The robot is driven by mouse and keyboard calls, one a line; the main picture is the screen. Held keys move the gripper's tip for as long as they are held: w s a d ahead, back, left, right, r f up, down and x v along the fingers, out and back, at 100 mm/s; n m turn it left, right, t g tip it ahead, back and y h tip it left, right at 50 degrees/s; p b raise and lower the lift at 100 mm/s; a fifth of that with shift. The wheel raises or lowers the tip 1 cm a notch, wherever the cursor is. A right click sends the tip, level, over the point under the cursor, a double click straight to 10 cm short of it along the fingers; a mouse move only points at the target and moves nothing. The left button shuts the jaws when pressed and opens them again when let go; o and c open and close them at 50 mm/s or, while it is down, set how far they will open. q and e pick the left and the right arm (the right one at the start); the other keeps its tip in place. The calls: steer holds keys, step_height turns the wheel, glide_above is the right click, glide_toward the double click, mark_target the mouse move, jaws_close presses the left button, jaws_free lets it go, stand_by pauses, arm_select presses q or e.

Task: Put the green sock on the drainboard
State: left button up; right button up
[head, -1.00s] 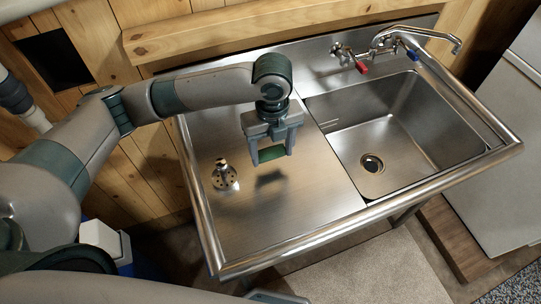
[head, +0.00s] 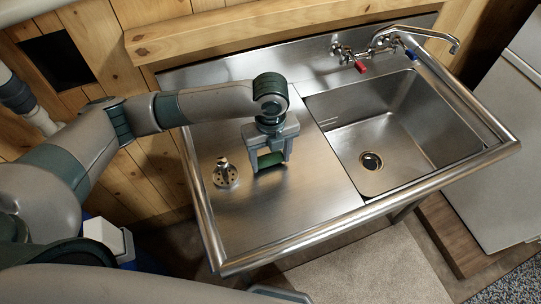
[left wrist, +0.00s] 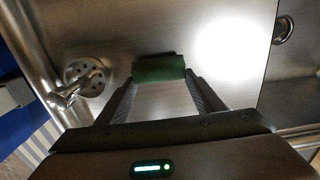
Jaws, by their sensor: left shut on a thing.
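The green sock (head: 270,159) is a small folded bundle between the fingers of my left gripper (head: 270,162). In the left wrist view the sock (left wrist: 159,68) sits between the two fingertips of the shut gripper (left wrist: 160,75). The drainboard (head: 265,210) is the flat steel surface left of the basin. The gripper points down over its middle, with the sock low and close to the steel. I cannot tell whether the sock touches it.
A metal strainer with a knob (head: 225,174) stands on the drainboard left of my gripper; it also shows in the left wrist view (left wrist: 82,80). The basin (head: 400,130) is to the right, with a tap (head: 390,45) behind. The drainboard's front is clear.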

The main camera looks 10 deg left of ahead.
mark_target(271, 160)
arm_select(q)
steer(key=shift+f, duration=0.2)
steer(key=o, duration=1)
steer(key=shift+r, duration=0.1)
steer(key=shift+r+b, duration=1.65)
steer(key=shift+r, duration=4.45)
